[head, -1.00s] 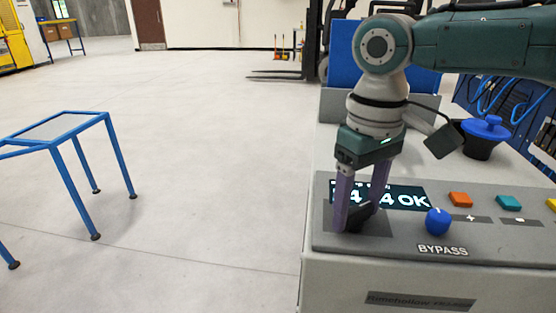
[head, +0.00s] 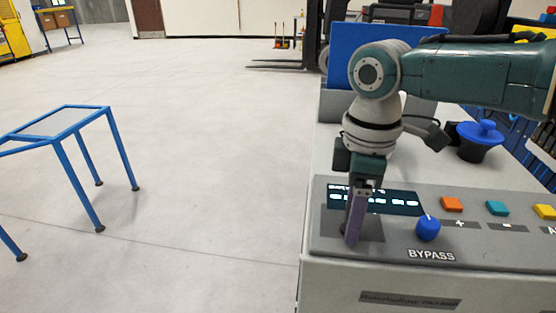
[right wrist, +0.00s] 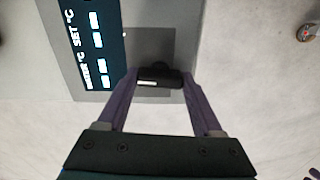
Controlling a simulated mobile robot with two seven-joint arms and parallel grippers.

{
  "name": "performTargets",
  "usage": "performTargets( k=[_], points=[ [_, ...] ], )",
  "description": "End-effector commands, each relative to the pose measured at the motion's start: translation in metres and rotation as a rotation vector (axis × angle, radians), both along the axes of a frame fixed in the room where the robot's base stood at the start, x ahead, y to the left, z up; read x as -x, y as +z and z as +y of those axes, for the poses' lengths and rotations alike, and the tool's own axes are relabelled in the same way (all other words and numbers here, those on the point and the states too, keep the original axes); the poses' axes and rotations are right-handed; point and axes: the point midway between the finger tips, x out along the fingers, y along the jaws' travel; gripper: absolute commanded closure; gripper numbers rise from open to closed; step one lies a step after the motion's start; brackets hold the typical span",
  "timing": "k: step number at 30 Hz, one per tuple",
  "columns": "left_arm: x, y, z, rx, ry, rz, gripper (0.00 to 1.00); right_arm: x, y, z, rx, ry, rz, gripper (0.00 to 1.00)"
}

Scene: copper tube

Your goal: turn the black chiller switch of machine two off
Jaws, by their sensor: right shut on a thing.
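The black chiller switch (right wrist: 160,76) shows in the right wrist view between my right gripper's two purple fingers, with a short white mark on its near side. My right gripper (head: 355,238) is shut on the switch, pointing down at the left end of the grey control panel (head: 325,240). In the head view the fingers line up one behind the other and hide most of the switch. The panel's dark display (head: 400,202) shows dash-like blocks; it also shows in the right wrist view (right wrist: 92,40). My left gripper is not in view.
A blue BYPASS knob (head: 428,228) stands just right of the switch. Orange (head: 452,204), teal (head: 497,208) and yellow (head: 545,211) buttons lie further right. A blue-lidded black pot (head: 481,140) stands behind. A blue-framed table (head: 70,122) is at left, with open floor between.

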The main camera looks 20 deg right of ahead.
Motion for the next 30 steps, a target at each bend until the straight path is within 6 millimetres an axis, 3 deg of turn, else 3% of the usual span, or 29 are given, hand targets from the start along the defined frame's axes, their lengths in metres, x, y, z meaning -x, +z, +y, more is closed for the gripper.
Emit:
performTargets(
  k=[22, 23, 30],
  points=[
    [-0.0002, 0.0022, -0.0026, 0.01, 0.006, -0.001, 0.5, -0.0006, 0.0014, 0.0014, -0.004, 0.09, -0.001, 0.88],
    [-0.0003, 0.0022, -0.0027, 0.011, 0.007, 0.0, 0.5, -0.0007, 0.0014, 0.0015, -0.004, 0.09, -0.001, 0.29],
    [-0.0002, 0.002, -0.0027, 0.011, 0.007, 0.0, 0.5, -0.0004, 0.0008, 0.0008, -0.002, 0.087, -0.001, 0.03]
  ],
)
